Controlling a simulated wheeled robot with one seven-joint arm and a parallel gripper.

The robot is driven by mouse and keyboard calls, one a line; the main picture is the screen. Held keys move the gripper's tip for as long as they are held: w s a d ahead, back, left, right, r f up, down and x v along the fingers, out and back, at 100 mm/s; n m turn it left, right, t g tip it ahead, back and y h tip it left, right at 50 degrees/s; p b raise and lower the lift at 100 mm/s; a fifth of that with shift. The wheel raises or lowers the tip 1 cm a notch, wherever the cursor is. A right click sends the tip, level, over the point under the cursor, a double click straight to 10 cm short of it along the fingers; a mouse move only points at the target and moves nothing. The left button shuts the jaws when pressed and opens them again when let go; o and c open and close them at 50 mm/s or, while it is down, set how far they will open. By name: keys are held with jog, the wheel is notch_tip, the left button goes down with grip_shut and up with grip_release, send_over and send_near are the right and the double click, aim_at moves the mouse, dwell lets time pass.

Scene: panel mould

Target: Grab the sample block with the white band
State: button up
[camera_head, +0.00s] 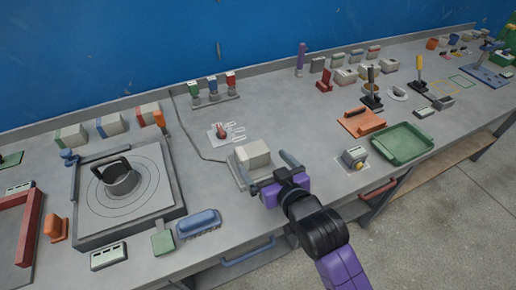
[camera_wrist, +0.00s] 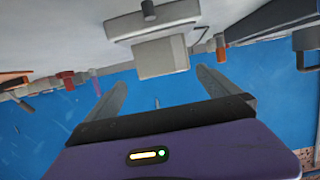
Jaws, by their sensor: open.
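A pale, cream-grey block (camera_head: 256,155) sits in a grey holder (camera_head: 240,174) near the middle of the bench. In the wrist view the block (camera_wrist: 161,57) lies ahead of the fingers, with the holder (camera_wrist: 120,27) around its far part. I cannot make out a white band on it. My gripper (camera_head: 268,173) is open and empty at the near side of the block. In the wrist view its two fingers (camera_wrist: 160,78) point toward the block, one to each side, and appear apart from it.
Several blocks with coloured bands (camera_head: 109,125) stand at the back left, and more pale blocks (camera_head: 345,76) at the back right. A red-handled stamp (camera_head: 221,131) is behind the holder. A small grey device (camera_head: 354,157) and green tray (camera_head: 402,146) are to the right.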

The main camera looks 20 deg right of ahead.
aim_at(256, 157)
jog(key=x, duration=0.2)
jog(key=shift+w, duration=0.3)
jog(key=shift+a+f+p+x, duration=0.1)
jog(key=shift+a+p+x, duration=0.2)
jog(key=shift+x, duration=0.95)
jog(key=shift+a+f+p+x, duration=0.1)
jog(key=shift+p+x, duration=0.25)
jog(key=shift+x, duration=0.9)
jog(key=shift+s, duration=0.1)
jog(key=c, duration=1.6)
jog(key=shift+c, duration=0.5)
jog(key=shift+r, duration=0.1)
